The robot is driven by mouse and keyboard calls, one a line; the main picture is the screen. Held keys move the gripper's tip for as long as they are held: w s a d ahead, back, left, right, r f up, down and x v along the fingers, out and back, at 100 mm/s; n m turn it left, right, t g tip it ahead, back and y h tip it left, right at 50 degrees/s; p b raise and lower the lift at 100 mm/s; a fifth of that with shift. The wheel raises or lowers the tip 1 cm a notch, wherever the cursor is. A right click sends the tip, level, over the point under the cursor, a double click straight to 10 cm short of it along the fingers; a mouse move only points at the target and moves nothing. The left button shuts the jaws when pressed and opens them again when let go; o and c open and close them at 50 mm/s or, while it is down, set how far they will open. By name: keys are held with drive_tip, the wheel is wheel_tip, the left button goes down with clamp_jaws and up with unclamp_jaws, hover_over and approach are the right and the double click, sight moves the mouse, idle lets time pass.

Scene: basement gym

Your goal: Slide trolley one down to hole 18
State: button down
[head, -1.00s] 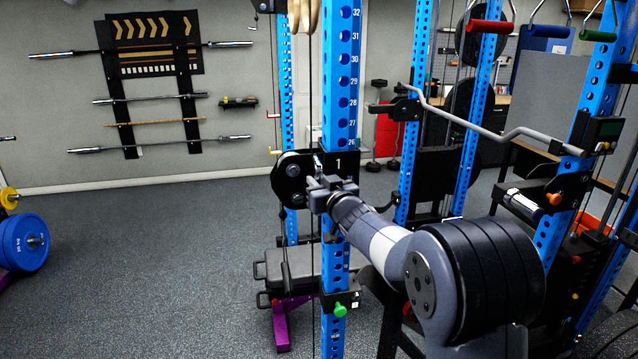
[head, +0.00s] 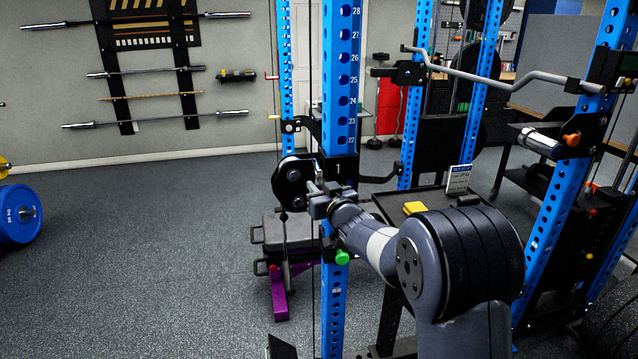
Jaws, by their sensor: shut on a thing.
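Trolley one (head: 293,183) is a black carriage with a round wheel plate and a white "1", sitting on the blue numbered upright (head: 341,90). The lowest number readable above it is 22. My gripper (head: 317,192) is shut on the front of trolley one, near a small silver part; the jaws hide exactly which part they hold. Below the trolley no hole numbers are readable, and my gripper and arm cover part of the upright there. A green knob (head: 342,257) sits on the upright a short way below trolley one.
A bench with a purple leg (head: 279,294) stands behind the upright's left side. A black tray (head: 386,202) with a yellow block (head: 414,208) and a small sign (head: 459,179) is at right. A bent bar (head: 480,75) spans the rack.

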wheel_tip(320, 180, down, 8)
drive_tip(key=b, duration=0.4)
drive_tip(key=shift+r+b, duration=0.1)
drive_tip(key=shift+b, duration=0.2)
drive_tip(key=c, duration=1.3)
unclamp_jaws()
drive_tip(key=shift+r, duration=0.15)
drive_tip(key=shift+c, duration=0.2)
drive_tip(key=v, duration=1.1)
drive_tip(key=shift+b, duration=0.4)
drive_tip(key=shift+w, duration=0.1)
